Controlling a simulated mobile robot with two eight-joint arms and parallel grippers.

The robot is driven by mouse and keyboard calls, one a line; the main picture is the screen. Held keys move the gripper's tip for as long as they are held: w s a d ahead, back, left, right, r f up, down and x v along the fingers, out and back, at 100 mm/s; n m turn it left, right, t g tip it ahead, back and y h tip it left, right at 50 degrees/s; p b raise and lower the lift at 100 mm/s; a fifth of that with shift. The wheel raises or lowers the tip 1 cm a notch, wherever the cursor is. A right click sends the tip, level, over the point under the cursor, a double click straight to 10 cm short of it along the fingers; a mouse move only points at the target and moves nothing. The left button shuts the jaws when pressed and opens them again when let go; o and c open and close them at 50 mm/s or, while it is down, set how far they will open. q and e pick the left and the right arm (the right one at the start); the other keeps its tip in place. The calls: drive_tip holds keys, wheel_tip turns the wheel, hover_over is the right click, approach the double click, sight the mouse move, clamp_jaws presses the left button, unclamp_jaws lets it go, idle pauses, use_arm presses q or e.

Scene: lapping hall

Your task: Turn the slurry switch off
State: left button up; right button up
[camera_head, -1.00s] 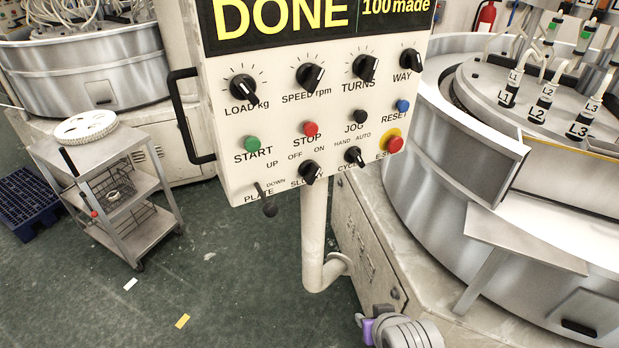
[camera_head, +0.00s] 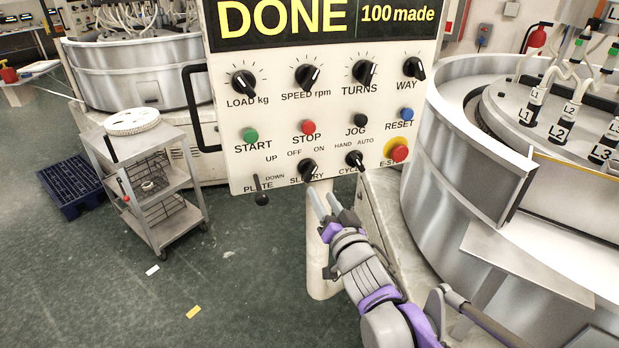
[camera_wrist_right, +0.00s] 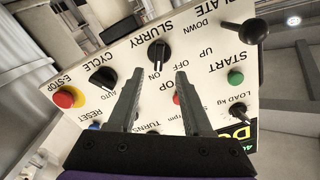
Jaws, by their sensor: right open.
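The slurry switch (camera_head: 308,169) is a black rotary knob at the bottom of the white control panel (camera_head: 230,130), with OFF and ON printed above it. Its pointer tilts to the upper right, toward ON, in the head view. In the right wrist view the slurry switch (camera_wrist_right: 159,54) is upside down and lies just beyond the fingertips, between them. My right gripper (camera_head: 325,203) is open and empty, just below the panel's lower edge in the head view. Its two fingers also show in the right wrist view (camera_wrist_right: 157,85). My left gripper is not in view.
The cycle switch (camera_head: 354,160) and the red E-stop (camera_head: 399,153) sit to the right of the slurry switch. The plate lever (camera_head: 261,197) hangs at its left. A grey trolley (camera_head: 150,185) stands at left, and a large lapping machine (camera_head: 440,170) at right.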

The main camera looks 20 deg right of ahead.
sight(311, 176)
drive_tip(key=w+p, duration=0.1)
drive_tip(key=w, duration=0.8)
drive_tip(key=shift+a, duration=0.15)
clamp_jaws()
